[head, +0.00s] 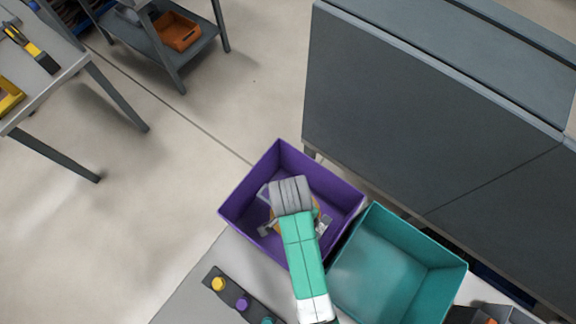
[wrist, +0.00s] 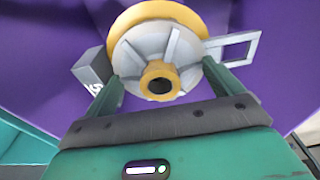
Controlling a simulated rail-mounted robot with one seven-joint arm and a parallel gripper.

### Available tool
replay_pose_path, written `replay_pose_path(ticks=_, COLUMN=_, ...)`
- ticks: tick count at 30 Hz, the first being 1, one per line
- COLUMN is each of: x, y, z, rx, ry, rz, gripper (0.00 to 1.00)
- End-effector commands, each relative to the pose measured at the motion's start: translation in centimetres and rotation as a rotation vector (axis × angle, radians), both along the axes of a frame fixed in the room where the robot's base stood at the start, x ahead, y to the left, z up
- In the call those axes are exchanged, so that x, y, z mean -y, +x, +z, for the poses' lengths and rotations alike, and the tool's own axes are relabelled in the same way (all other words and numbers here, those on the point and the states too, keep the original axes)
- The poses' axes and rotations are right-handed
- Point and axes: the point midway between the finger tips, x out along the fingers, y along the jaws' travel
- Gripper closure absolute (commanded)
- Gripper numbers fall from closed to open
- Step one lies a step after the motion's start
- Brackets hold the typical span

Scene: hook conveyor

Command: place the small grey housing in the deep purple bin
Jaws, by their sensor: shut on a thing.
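The grey housing (wrist: 158,55) is a round, ribbed grey piece with a yellow rim and a yellow hub with a dark hole. In the wrist view it sits between the two green fingers of my gripper (wrist: 162,72), which is shut on it. The deep purple bin (head: 246,188) stands left of the teal bin in the head view. Its purple surface (wrist: 50,35) fills the wrist view's background. My arm reaches over the bin and hides most of the housing in the head view. I cannot tell whether the housing touches the bin floor.
Inside the purple bin, a grey block (wrist: 92,68) and a grey open frame (wrist: 238,48) show beside the housing. A teal bin (head: 395,255) stands close on the right, empty where visible. A grey cabinet (head: 410,110) rises behind. A button strip (head: 240,300) lies in front.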

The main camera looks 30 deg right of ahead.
Motion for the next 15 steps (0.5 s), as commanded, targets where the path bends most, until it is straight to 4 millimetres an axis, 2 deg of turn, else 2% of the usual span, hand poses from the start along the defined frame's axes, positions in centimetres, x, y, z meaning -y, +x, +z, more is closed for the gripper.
replay_pose_path(ticks=6, x=0.2, y=-0.2, z=-0.9, rx=0.002, ry=-0.001, rz=-0.031, gripper=0.45)
replay_pose_path(ticks=12, x=0.1, y=-0.2, z=-5.2, rx=0.0, ry=0.0, rz=-0.03, gripper=0.45)
replay_pose_path(ticks=15, x=0.1, y=-0.2, z=-6.4, rx=0.001, ry=-0.001, rz=-0.029, gripper=0.45)
